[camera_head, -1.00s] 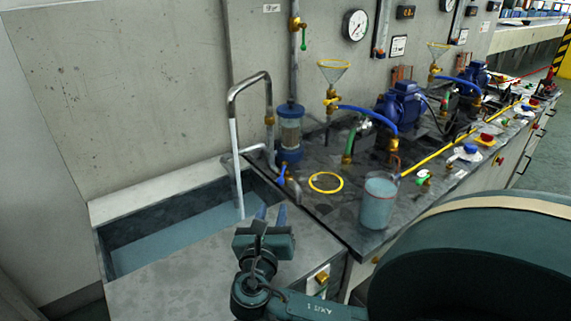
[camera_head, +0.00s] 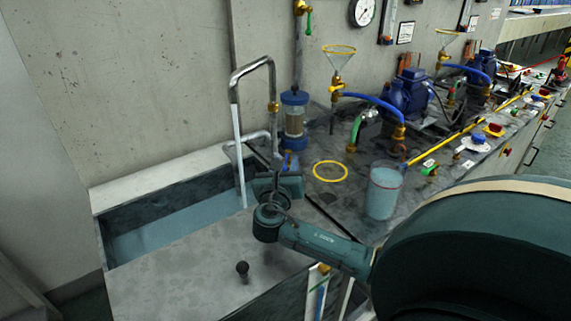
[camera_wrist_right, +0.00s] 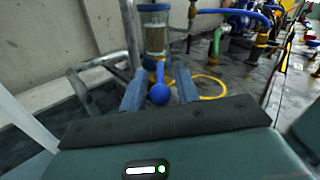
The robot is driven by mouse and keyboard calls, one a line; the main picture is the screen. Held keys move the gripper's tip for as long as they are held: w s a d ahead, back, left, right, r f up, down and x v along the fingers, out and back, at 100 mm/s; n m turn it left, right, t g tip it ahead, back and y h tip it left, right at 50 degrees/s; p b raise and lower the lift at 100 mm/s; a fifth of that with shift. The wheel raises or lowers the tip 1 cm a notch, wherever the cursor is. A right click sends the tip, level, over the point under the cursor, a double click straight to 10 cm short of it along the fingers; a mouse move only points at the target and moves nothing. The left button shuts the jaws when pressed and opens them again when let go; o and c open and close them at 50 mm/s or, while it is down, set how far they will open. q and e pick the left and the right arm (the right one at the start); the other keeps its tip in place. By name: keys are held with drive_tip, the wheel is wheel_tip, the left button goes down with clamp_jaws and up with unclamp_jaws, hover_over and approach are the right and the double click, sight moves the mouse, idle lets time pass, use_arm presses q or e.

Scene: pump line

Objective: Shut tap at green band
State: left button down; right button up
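A tap with a blue lever and round knob (camera_wrist_right: 159,92) shows in the right wrist view, in front of the clear filter with blue ends (camera_wrist_right: 154,32). My right gripper (camera_wrist_right: 160,82) is open, with one finger on each side of the lever; contact cannot be told. A small green handle (camera_head: 308,22) is on the upright wall pipe. I cannot make out a green band on the blue-levered tap. My left gripper is not in view.
The bent metal spout (camera_head: 253,66) rises over the sink (camera_head: 150,256), with a pale straight stream or tube below it. A yellow ring (camera_head: 330,171) and a beaker (camera_head: 383,194) are on the dark bench. A black knob (camera_head: 242,268) stands on the front counter.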

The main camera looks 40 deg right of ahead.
drive_tip(key=shift+w+d, duration=0.3)
drive_tip(key=shift+d, duration=0.1)
clamp_jaws()
